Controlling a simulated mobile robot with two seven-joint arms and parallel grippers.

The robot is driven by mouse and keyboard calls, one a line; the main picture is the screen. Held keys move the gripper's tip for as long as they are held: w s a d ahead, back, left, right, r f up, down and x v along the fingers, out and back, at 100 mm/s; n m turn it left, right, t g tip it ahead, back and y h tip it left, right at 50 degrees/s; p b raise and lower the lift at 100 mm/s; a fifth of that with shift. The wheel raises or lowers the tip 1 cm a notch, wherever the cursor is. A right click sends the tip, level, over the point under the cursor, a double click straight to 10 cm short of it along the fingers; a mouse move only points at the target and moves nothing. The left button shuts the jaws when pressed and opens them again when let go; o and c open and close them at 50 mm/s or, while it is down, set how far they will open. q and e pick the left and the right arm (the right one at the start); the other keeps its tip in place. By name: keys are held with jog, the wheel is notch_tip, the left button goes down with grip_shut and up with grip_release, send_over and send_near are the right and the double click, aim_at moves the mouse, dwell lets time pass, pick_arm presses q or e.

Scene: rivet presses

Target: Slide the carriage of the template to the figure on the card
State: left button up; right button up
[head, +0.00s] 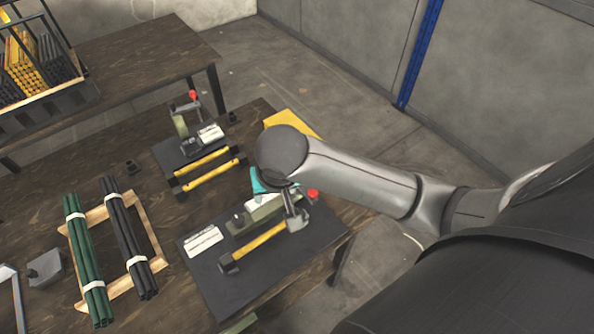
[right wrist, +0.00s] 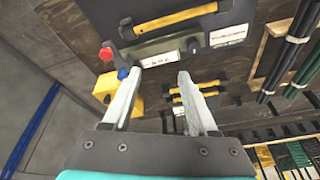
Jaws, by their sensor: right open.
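The near station has a dark board (head: 215,287) with a yellow bar (head: 262,241) between dark end blocks; the bar also shows in the right wrist view (right wrist: 172,19). I cannot tell which block is the carriage. A white card (head: 203,241) lies on the board left of the bar; its figure is too small to read. It also shows in the right wrist view (right wrist: 228,36). My right gripper (right wrist: 159,75) is open, with nothing between its fingers, near the grey-green press body (right wrist: 165,46). In the head view my right wrist partly hides that press. My left gripper is not in view.
The press has a red knob (head: 313,194). A second station with yellow bars (head: 207,164) and another card (head: 210,133) stands behind. Green rods (head: 85,255) and black rods (head: 128,235) lie on a wooden rack at left. A yellow item (head: 292,123) lies at the table's far edge.

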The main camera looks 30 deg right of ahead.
jog(key=w+d+r+m+h, duration=0.25)
jog(key=w+d+m, duration=0.2)
jog(key=d, duration=0.25)
jog(key=b, duration=0.4)
send_near(304, 190)
jog(key=w+f, duration=0.1)
jog(key=w, duration=0.1)
jog(key=w+d+f, duration=0.1)
jog(key=w+f, duration=0.1)
jog(key=w+d+f, duration=0.1)
jog(key=w, duration=0.1)
jog(key=shift+d+f, duration=0.15)
jog(key=shift+f, duration=0.05)
jog(key=shift+c, duration=0.3)
grip_shut()
dwell(0.4)
